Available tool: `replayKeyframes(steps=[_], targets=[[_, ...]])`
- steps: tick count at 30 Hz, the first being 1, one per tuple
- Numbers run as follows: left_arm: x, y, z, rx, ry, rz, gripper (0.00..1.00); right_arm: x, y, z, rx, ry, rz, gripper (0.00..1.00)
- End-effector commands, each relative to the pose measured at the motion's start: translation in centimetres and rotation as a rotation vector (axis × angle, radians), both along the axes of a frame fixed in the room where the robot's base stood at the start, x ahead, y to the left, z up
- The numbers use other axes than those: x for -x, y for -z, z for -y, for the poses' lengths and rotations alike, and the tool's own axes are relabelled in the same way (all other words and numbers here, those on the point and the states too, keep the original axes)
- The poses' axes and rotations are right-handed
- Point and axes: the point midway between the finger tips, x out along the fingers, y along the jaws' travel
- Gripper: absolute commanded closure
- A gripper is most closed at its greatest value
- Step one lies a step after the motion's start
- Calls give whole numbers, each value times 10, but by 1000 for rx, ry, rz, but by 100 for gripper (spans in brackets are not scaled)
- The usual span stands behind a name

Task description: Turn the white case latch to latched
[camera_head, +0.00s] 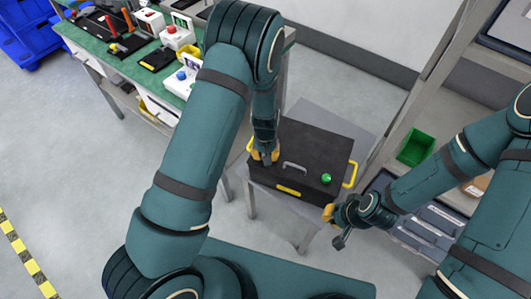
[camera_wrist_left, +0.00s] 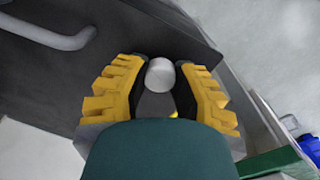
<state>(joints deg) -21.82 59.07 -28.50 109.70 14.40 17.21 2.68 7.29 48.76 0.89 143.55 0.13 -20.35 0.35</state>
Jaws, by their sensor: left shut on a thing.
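The black case (camera_head: 310,150) lies closed on a small grey stand. The white latch (camera_wrist_left: 160,75) shows as a round white knob between my left fingers in the left wrist view; in the head view my gripper hides it. My left gripper (camera_head: 264,155) is over the left part of the case lid, and its yellow fingers (camera_wrist_left: 157,92) are shut on the white latch. The latch's turn angle cannot be told. My right gripper (camera_head: 332,226) is empty, with its fingers apart, off the case's front right corner.
A green knob (camera_head: 326,178) and a grey handle (camera_head: 294,168) are on the case lid. A yellow side handle (camera_head: 351,174) sticks out at right. A green-topped workbench (camera_head: 88,45) stands at the upper left. A shelf with a green bin (camera_head: 416,148) stands at right.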

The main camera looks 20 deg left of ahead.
Motion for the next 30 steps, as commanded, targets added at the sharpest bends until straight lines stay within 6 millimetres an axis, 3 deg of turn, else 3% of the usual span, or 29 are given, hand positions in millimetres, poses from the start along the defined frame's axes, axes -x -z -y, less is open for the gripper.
replayKeyframes(steps=[15, 30], targets=[[1, 0, 0, 0, -386, -2, 100, -3, -10, 1, 2, 6, 7, 100], [1, 1, 0, 0, -488, -2, 100, -4, -12, 1, 2, 7, 10, 100]])
